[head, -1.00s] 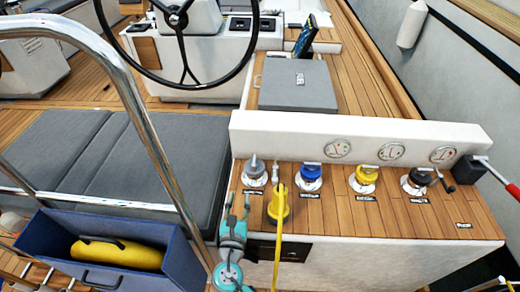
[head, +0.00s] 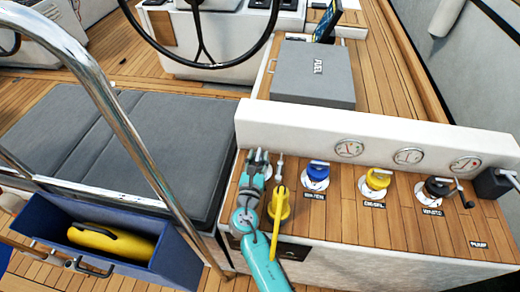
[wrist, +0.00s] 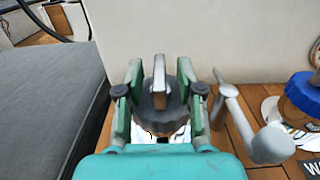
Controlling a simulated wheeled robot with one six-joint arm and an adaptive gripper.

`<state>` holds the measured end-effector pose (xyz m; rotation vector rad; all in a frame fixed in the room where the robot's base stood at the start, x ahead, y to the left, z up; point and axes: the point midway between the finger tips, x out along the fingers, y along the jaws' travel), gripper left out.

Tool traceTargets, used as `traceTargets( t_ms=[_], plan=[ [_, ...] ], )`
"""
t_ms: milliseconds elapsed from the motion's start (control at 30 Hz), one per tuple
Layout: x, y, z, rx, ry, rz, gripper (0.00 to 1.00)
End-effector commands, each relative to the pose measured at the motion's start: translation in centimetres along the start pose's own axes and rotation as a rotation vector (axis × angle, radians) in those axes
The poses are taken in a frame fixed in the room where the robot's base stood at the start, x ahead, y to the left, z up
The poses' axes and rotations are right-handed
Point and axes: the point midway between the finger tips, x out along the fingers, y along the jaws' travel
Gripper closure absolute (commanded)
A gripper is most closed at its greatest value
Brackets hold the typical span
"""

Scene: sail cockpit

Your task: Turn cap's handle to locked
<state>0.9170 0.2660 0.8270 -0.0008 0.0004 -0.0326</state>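A grey cap (wrist: 158,100) with an upright pale handle (wrist: 159,70) stands on the wooden ledge. In the wrist view my gripper (wrist: 160,95) is open, with one green finger on each side of the cap and gaps showing beside the handle. The handle points roughly straight away from me. In the head view my gripper (head: 256,158) is over the cap and hides most of it. A blue cap (head: 317,172), a yellow cap (head: 377,178) and a black cap (head: 437,187) stand in a row to the right. The grey cap's label is hidden.
A yellow fitting (head: 280,205) with a yellow strap sits close to the right of my gripper. A metal crank (wrist: 268,143) stands right of the grey cap. The white gauge panel (head: 300,130) rises behind, and a steel rail (head: 110,90) is at left.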

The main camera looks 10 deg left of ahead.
Motion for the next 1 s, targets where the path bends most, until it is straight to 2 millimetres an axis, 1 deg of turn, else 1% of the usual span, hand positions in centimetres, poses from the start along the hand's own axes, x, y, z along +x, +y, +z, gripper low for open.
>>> traceTargets(
  t_ms=[33, 100, 233, 400, 600, 633, 667, 700, 767, 800, 1000],
  plan=[
    [0.9, -0.1, 0.1, 0.000, 0.000, -0.003, 0.63],
    [1.8, -0.1, 0.1, 0.001, -0.001, -0.003, 0.63],
    [2.8, 0.0, 0.0, 0.001, 0.000, -0.001, 0.63],
    [3.4, -0.1, 0.0, 0.001, 0.000, -0.001, 0.63],
    [3.4, 0.0, 0.0, 0.000, 0.000, -0.001, 0.63],
    [3.4, 0.0, 0.0, 0.000, 0.000, -0.001, 0.65],
    [3.4, 0.0, 0.0, 0.000, 0.000, 0.000, 0.73],
    [3.4, 0.0, 0.0, 0.000, 0.000, 0.000, 0.83],
    [3.4, 0.0, 0.0, 0.000, 0.000, 0.000, 0.98],
    [3.3, 0.0, 0.0, 0.000, 0.000, 0.000, 1.00],
    [3.3, 0.0, 0.0, 0.000, 0.000, -0.001, 1.00]
  ],
)
